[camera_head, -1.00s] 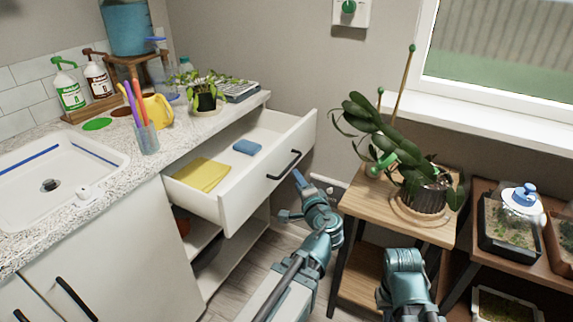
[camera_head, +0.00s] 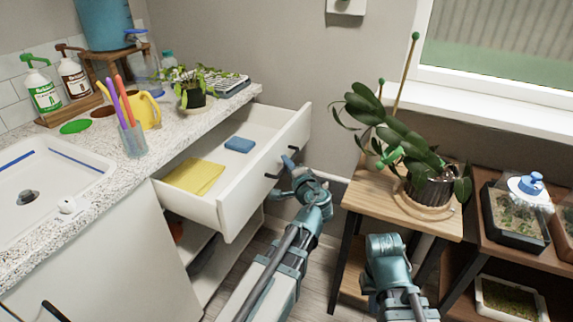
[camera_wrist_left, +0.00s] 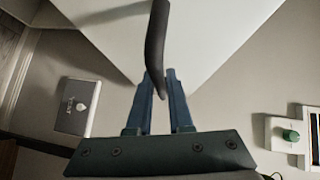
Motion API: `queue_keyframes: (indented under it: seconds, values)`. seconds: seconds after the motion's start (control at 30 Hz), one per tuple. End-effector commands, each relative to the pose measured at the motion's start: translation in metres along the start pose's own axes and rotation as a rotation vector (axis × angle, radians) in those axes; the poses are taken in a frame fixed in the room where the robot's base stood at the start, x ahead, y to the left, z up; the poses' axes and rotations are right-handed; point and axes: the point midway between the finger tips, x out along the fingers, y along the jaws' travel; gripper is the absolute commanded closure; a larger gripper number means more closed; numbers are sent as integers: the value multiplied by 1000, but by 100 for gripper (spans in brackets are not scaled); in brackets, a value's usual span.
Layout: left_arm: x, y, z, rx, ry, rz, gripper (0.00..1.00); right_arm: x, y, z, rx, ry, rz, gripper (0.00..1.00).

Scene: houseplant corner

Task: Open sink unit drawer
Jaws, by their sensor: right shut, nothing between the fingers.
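The sink unit drawer (camera_head: 236,204) is pulled well out from under the counter, showing its white inside with a yellow cloth (camera_head: 194,177) and a blue sponge (camera_head: 239,144). My left gripper (camera_head: 288,173) is at the black handle (camera_head: 271,175) on the drawer front and partly hides it. In the left wrist view the two blue fingers are apart, with the lower end of the handle (camera_wrist_left: 156,45) at the gap between them; I cannot tell whether they touch it. My right gripper (camera_head: 385,250) is shut and empty, low in front of the plant table; its fingertips are hard to make out.
A wooden table (camera_head: 385,205) with a potted plant (camera_head: 425,185) stands right of the drawer. A darker shelf with terrariums (camera_head: 515,217) is further right. The counter (camera_head: 165,150) holds a sink, bottles and a cup of pens. A narrow floor strip lies between drawer and table.

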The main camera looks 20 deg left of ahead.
Motion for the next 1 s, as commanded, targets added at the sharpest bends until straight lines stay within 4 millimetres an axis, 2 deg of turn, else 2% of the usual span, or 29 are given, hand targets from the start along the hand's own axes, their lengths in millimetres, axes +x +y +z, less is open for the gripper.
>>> queue_keyframes:
  seconds: [0.03,0.1,1.0]
  values:
    - [0,0,0,0,0,0,92,0,0,0,0,0,0,100]
    - [0,0,0,0,0,0,100,0,0,0,0,0,0,100]
    - [0,0,0,-1,0,1,100,0,0,0,0,0,0,100]
